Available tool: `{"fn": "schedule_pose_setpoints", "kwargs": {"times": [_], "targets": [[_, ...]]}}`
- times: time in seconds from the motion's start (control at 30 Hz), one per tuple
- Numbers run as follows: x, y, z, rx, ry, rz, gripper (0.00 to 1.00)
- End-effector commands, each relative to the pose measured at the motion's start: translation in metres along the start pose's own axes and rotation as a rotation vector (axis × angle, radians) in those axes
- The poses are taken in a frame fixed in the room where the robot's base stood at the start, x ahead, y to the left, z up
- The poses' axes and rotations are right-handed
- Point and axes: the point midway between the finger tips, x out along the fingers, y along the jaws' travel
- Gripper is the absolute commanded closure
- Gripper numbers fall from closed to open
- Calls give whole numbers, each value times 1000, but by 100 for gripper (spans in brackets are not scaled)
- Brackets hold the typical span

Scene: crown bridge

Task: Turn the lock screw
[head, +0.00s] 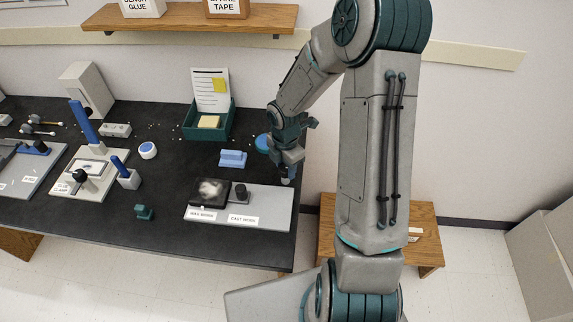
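My gripper (287,179) points down above the right part of a pale board (270,209). Its fingers are too small to tell whether they are open or shut or hold anything. I cannot clearly make out a lock screw. A pale fixture (95,188) at the left carries a black ball knob (80,175) and a tall blue lever (84,122). A grey block with a blue handle (121,167) stands beside it. My gripper is well to the right of these.
The board holds a black square tray with a pale lump (209,190) and a dark cylinder (241,189).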

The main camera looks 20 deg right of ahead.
Motion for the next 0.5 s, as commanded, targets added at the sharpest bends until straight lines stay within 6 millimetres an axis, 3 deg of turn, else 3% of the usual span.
{"fn": "schedule_pose_setpoints", "kwargs": {"times": [0.37,0.5], "targets": [[-2,0,1,3,-1,1,41],[-16,0,2,4,-2,4,41]]}}
